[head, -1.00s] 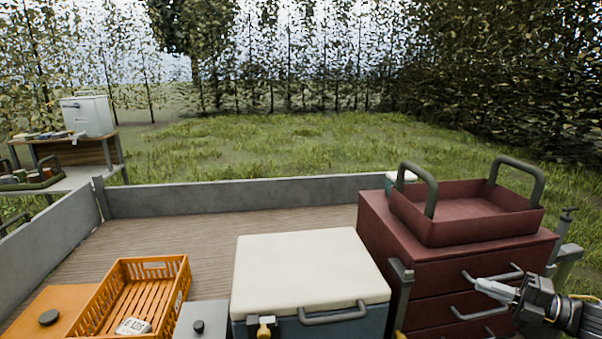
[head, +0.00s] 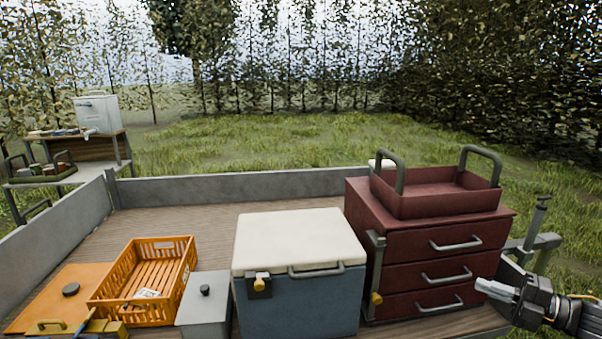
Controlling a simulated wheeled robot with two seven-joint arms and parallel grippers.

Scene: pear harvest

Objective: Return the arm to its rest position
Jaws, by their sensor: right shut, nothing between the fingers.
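My right gripper (head: 484,287) comes in from the lower right of the head view. Its fingers are shut and empty, pointing left. In the picture it is at the right edge of the red drawer cabinet (head: 440,270), by the lower drawers. I cannot tell whether it touches the cabinet. All drawers of the cabinet look closed. My left gripper does not show.
A red tray (head: 435,202) with two handles sits on the cabinet. A cooler with a cream lid (head: 297,239), a grey box (head: 204,305), an orange crate (head: 183,312) and an orange lid (head: 50,297) stand left on the trailer. Its back floor (head: 190,217) is clear.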

